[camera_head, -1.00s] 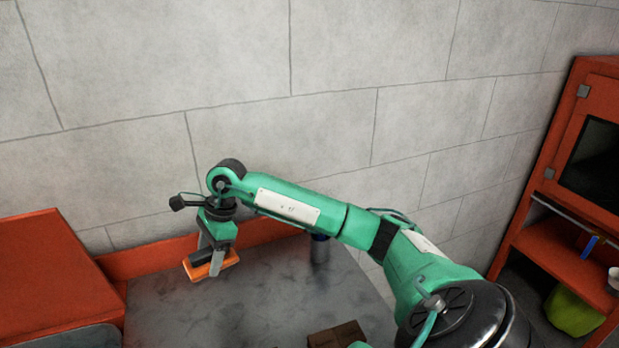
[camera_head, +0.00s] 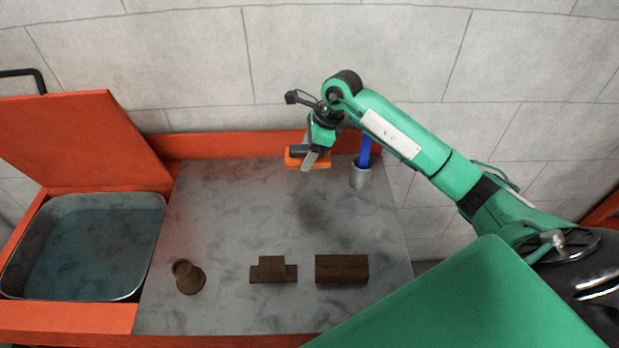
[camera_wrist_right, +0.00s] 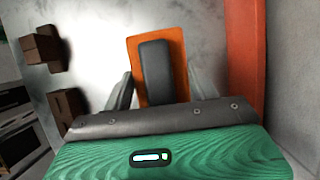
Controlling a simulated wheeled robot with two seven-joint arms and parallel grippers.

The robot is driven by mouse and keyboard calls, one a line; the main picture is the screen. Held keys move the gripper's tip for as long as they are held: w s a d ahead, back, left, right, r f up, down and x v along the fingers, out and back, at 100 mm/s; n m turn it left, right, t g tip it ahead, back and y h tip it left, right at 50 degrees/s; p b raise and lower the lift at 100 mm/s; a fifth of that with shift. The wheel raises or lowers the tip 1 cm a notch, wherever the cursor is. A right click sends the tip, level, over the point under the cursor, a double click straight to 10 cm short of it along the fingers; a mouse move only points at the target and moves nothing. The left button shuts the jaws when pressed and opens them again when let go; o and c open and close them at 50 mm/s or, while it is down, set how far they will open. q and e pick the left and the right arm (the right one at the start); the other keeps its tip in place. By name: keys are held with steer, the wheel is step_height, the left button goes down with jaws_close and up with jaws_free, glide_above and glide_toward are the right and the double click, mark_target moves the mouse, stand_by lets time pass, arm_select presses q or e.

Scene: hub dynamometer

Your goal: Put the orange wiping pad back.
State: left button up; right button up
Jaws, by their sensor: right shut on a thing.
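The orange wiping pad (camera_head: 295,160) has a dark grey handle block on top. My right gripper (camera_head: 312,158) is shut on it and holds it near the back of the grey worktop (camera_head: 230,215). In the right wrist view the pad (camera_wrist_right: 173,43) lies between the two fingers of the gripper (camera_wrist_right: 160,92), its dark handle running lengthwise. I cannot tell the exact gap between pad and worktop. My left gripper is not in view.
A grey cup with a blue object (camera_head: 360,176) stands just right of the pad. A brown flared part (camera_head: 188,277), a stepped brown block (camera_head: 273,270) and a brown rectangular block (camera_head: 341,269) stand along the front. A water-filled basin (camera_head: 152,255) with raised orange lid (camera_head: 85,140) is at left.

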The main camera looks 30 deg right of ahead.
steer(key=p, duration=0.2)
glide_above(302, 190)
steer(key=d, duration=0.2)
steer(key=f, duration=0.8)
steer(key=shift+s+a, duration=0.25)
steer(key=shift+s, duration=0.1)
step_height(302, 190, down, 4)
steer(key=shift+r+p, duration=0.1)
steer(key=shift+p, duration=0.3)
steer(key=shift+f+b, duration=0.25)
steer(key=shift+b, duration=0.1)
steer(key=o, duration=0.9)
steer(key=shift+r, duration=0.15)
steer(key=shift+o, duration=0.2)
steer(key=shift+r+p, duration=0.2)
steer(key=shift+p, duration=0.2)
steer(key=shift+d+r+b, duration=0.2)
steer(key=shift+r+b, duration=0.1)
steer(key=b+v, duration=0.2)
steer(key=v, duration=0.9)
steer(key=shift+r+b, duration=0.15)
steer(key=shift+b, duration=0.25)
